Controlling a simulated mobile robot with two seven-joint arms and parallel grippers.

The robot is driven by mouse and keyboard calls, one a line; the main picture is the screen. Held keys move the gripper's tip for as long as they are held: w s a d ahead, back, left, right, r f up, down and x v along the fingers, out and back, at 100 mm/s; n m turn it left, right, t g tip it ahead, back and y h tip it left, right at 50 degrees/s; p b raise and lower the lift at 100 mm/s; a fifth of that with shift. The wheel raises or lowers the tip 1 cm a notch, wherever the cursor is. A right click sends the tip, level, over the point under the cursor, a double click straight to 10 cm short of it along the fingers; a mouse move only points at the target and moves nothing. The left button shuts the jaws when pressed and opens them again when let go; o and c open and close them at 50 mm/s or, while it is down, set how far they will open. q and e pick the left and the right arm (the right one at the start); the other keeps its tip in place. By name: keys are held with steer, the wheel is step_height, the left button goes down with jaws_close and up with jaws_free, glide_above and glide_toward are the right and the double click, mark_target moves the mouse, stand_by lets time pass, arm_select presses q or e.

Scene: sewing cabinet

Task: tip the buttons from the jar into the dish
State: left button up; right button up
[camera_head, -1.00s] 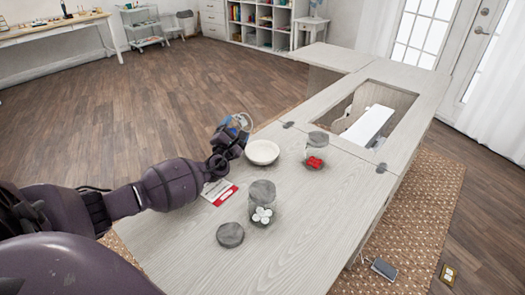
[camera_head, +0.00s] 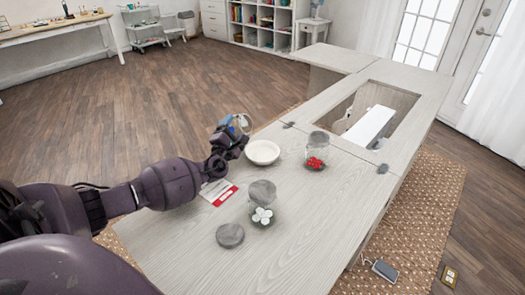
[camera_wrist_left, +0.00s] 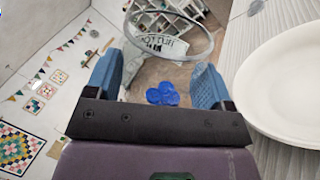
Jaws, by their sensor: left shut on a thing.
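My left gripper (camera_head: 238,131) is shut on a clear jar (camera_head: 241,120), held at the far-left edge of the tabletop, left of the dish. In the left wrist view, blue buttons (camera_wrist_left: 162,94) lie inside the jar between the two blue fingers (camera_wrist_left: 158,85), and its round rim (camera_wrist_left: 208,47) shows beyond them. The jar's exact tilt is hard to tell. The white dish (camera_head: 263,153) stands on the table just right of the gripper. Its inside looks empty in the head view, and part of it shows in the left wrist view (camera_wrist_left: 290,80). My right gripper is out of view.
A jar with white buttons (camera_head: 262,215) stands nearer on the pale table (camera_head: 300,225), beside a grey round lid (camera_head: 230,235). A jar with red buttons (camera_head: 316,162) stands right of the dish. A red-and-white packet (camera_head: 218,193) lies by my arm. A recess opens farther back.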

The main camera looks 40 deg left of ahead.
arm_select(q)
steer(key=shift+w, duration=0.15)
steer(key=shift+f+m, duration=0.15)
steer(key=shift+m, duration=0.25)
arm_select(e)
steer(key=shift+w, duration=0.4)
arm_select(q)
steer(key=shift+r, duration=0.3)
steer(key=shift+f+m, duration=0.1)
steer(key=shift+m, duration=0.2)
steer(key=shift+r, duration=0.2)
steer(key=shift+m+h, duration=0.3)
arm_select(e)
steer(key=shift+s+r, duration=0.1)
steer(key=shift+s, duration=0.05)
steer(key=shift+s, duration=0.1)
